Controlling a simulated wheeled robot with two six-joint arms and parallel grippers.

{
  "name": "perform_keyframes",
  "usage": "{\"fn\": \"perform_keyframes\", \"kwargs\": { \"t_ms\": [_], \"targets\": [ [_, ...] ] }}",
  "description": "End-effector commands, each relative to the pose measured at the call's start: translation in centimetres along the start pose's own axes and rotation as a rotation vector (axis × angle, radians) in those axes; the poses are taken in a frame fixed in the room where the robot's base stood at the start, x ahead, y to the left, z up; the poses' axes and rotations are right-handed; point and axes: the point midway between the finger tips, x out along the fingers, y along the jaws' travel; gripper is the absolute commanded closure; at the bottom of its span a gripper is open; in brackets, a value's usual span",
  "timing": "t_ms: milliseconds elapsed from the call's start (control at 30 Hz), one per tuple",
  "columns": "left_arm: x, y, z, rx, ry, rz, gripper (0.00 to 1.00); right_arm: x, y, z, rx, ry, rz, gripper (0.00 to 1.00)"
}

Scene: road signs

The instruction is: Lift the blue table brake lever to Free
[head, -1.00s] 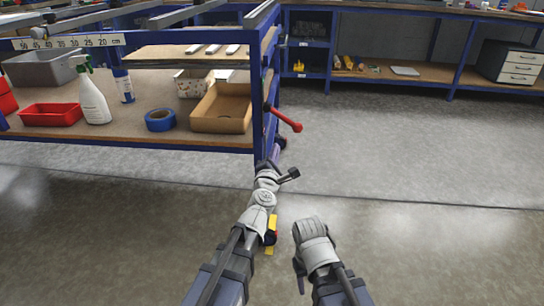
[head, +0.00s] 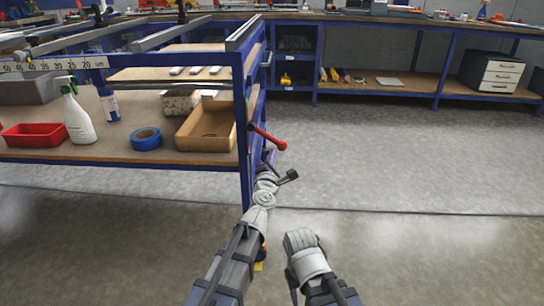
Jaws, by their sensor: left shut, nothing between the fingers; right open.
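The blue table (head: 243,130) stands at the left with its near right leg in front of me. A lever with a red grip and rounded red end (head: 268,137) sticks out to the right from its right side, sloping down. My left gripper (head: 270,160) is shut and empty, just below the lever, beside the table leg. Whether it touches the lever I cannot tell; its fingertips are small and partly hidden. My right gripper (head: 301,240) is open and empty, lower down over the floor; its fingers are hard to make out.
The table's lower shelf (head: 60,157) holds a cardboard box (head: 207,130), blue tape (head: 146,139), a spray bottle (head: 78,115) and a red tray (head: 35,135). A long workbench (head: 435,75) with a drawer unit (head: 490,72) stands behind. The floor at right is clear.

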Motion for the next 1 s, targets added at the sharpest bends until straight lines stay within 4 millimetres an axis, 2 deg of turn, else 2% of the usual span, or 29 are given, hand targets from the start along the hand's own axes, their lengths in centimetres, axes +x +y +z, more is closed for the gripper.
{"fn": "perform_keyframes", "kwargs": {
  "t_ms": [667,1000],
  "targets": [
    [0.1,0.3,1.4,-0.115,0.000,0.007,1.00,-0.9,0.1,0.1,0.000,0.000,0.000,0.50],
    [0.4,1.3,4.1,-0.338,0.000,0.025,1.00,-2.9,0.3,0.2,0.000,-0.002,0.000,0.50]
  ]
}}
